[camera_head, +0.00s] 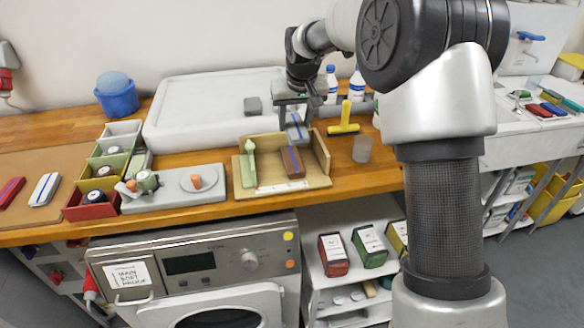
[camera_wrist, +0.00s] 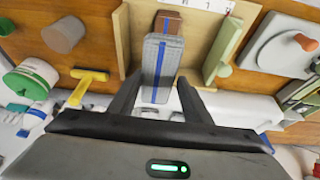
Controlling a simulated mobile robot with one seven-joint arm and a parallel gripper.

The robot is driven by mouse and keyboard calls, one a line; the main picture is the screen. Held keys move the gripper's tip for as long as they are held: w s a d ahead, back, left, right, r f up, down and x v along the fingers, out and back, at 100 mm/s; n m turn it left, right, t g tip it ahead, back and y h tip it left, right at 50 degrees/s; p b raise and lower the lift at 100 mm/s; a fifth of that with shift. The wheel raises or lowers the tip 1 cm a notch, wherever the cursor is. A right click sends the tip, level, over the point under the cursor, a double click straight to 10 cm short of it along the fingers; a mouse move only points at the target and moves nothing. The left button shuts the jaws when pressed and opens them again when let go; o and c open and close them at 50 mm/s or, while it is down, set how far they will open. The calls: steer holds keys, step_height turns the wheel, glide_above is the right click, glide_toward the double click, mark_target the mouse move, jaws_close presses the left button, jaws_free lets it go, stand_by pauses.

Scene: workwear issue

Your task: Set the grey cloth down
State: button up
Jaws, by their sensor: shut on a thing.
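The grey cloth (camera_head: 297,132) is a folded block with a blue stripe. My gripper (camera_head: 293,104) is shut on it, pointing down over the back of an open wooden tray (camera_head: 270,188). In the wrist view the cloth (camera_wrist: 157,65) sits between the two dark fingers of my gripper (camera_wrist: 157,95), and the tray (camera_wrist: 137,45) lies beyond it. The cloth overlaps a brown block (camera_head: 292,162) in the wrist view; I cannot tell whether they touch. The cloth's underside is hidden.
A green piece (camera_head: 248,165) stands at the tray's left. A yellow tool (camera_head: 345,121) and a grey cup (camera_head: 362,149) are to the right. A large white lidded box (camera_head: 200,112) stands behind, with a small grey block (camera_head: 253,105) on it. Bins (camera_head: 92,205) stand left.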

steer(key=shift+w+a+f, duration=0.3)
steer(key=shift+w+a, duration=0.05)
step_height(320, 180, down, 9)
steer(key=shift+w+f+b, duration=0.1)
steer(key=shift+f+b, duration=0.05)
steer(key=shift+b, duration=0.25)
steer(key=shift+f, duration=0.2)
steer(key=o, duration=1)
steer(key=shift+o, duration=0.2)
steer(key=shift+r, duration=0.1)
